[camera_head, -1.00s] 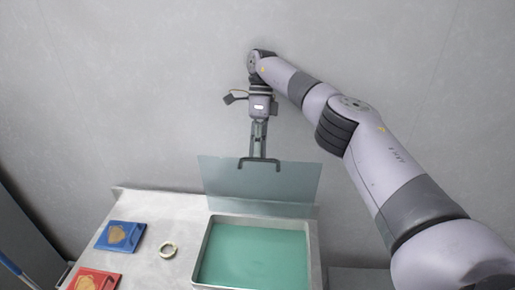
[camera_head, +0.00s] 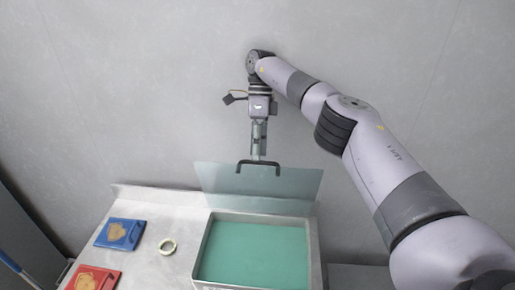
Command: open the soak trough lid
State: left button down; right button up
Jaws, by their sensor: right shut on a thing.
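The soak trough (camera_head: 204,250) is a metal-rimmed basin of green liquid on the counter. Its lid (camera_head: 295,185), a translucent blue-grey panel, stands raised at the trough's back edge, tilted up toward the wall. The lid's dark handle (camera_head: 241,166) is at its upper edge. My right gripper (camera_head: 259,158) comes down from above and is shut on the handle; the exact contact of the fingertips is small and hard to see. My left gripper is not in view.
A blue packet (camera_head: 120,233) and a red packet (camera_head: 94,279) lie on the counter (camera_head: 160,210) at the left. A grey wall rises close behind the lid.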

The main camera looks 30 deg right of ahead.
notch_tip(320, 180, up, 10)
dwell(0.9)
dwell(0.5)
